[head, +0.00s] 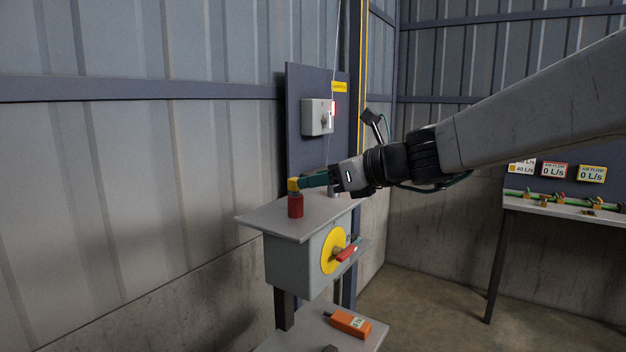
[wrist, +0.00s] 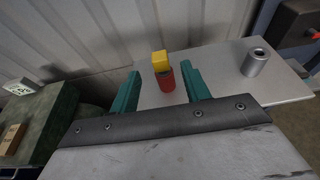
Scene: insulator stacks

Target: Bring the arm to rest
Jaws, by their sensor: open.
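My gripper (wrist: 160,90) has two green fingers set apart. In the wrist view a red cylinder (wrist: 166,80) with a yellow block (wrist: 160,61) on top shows in the gap between them, apart from both fingers in the picture. In the head view my gripper (head: 312,179) reaches in from the right, just beside the yellow block (head: 293,184), which sits on the red cylinder (head: 295,206). The red cylinder stands upright on the grey shelf top (head: 258,218). I cannot tell the exact depth between the fingertips and the stack.
A grey metal cylinder (wrist: 256,62) stands on the same shelf top. Below is a box with a yellow disc (head: 328,252) and red handle (head: 349,250). An orange device (head: 350,322) lies on a lower shelf. A panel with a white box (head: 316,117) stands behind.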

